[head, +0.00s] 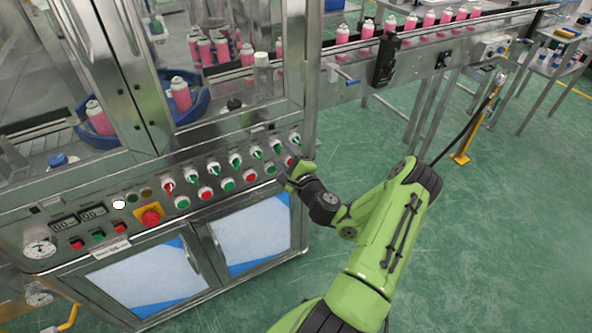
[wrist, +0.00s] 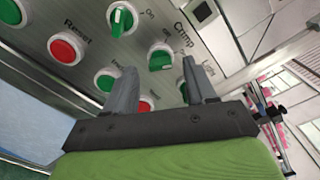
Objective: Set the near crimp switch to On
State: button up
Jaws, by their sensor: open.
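A green rotary switch (wrist: 160,58) sits on the steel panel beside the printed word "Crimp" in the wrist view. Its lever lies roughly across the picture; I cannot tell its setting for sure. Another green switch (wrist: 183,90) is partly hidden behind my right finger. My gripper (wrist: 160,72) is open and empty, and its two fingers appear on either side of the first switch. I cannot tell whether they touch it. In the head view my gripper (head: 287,163) is at the right end of the panel, just below the last green switches (head: 276,145).
A further green switch marked "On" (wrist: 122,18) and a red Reset button (wrist: 62,48) are close by. A green push button (wrist: 105,80) lies near my left finger. Cabinet doors (head: 258,235) are below the panel; a conveyor with pink cans (head: 428,19) runs right.

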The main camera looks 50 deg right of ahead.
jog(key=p+v, duration=0.4)
jog(key=v, duration=1)
jog(key=shift+w, duration=0.1)
